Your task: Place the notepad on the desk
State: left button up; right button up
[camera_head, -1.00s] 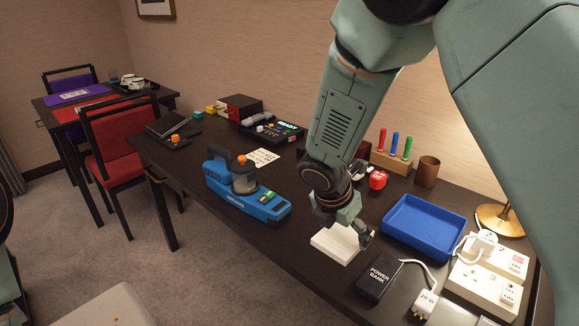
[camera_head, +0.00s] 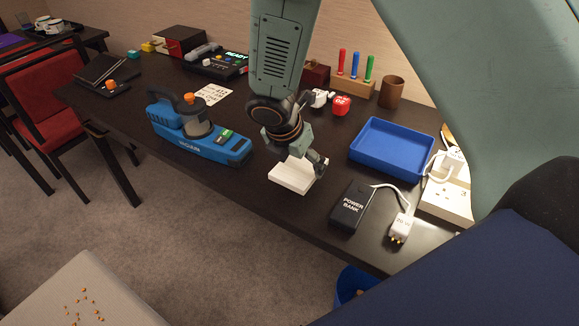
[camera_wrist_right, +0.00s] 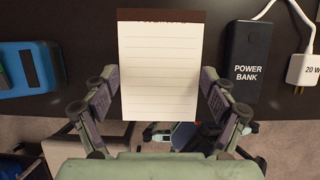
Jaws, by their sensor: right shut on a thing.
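The notepad (camera_head: 297,174) is a white pad at the front part of the dark desk (camera_head: 262,205), between the blue vacuum and the power bank. My right gripper (camera_head: 306,161) is shut on the notepad from above. In the right wrist view the notepad (camera_wrist_right: 160,66) shows ruled lines and a dark top band, with the fingers of the right gripper (camera_wrist_right: 160,98) along its two sides. I cannot tell whether its underside touches the desk. My left gripper is out of view.
The blue vacuum (camera_head: 212,145) stands left of the notepad and the black power bank (camera_head: 351,206) right of it. A blue tray (camera_head: 386,166) lies behind the power bank. The desk's front edge is close.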

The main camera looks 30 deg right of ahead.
aim_at(295, 176)
jog(key=f, duration=0.1)
jog(key=f+b, duration=0.1)
jog(key=f, duration=0.1)
jog(key=f+b, duration=0.1)
jog(key=shift+w+a+f, duration=0.2)
jog(key=shift+a+f, duration=0.05)
jog(key=shift+f, duration=0.15)
jog(key=shift+d+f+b, duration=0.2)
jog(key=shift+f+b, duration=0.15)
jog(key=shift+a+r, duration=0.1)
jog(key=shift+f, duration=0.2)
jog(key=o, duration=1.1)
jog(key=shift+c, duration=0.2)
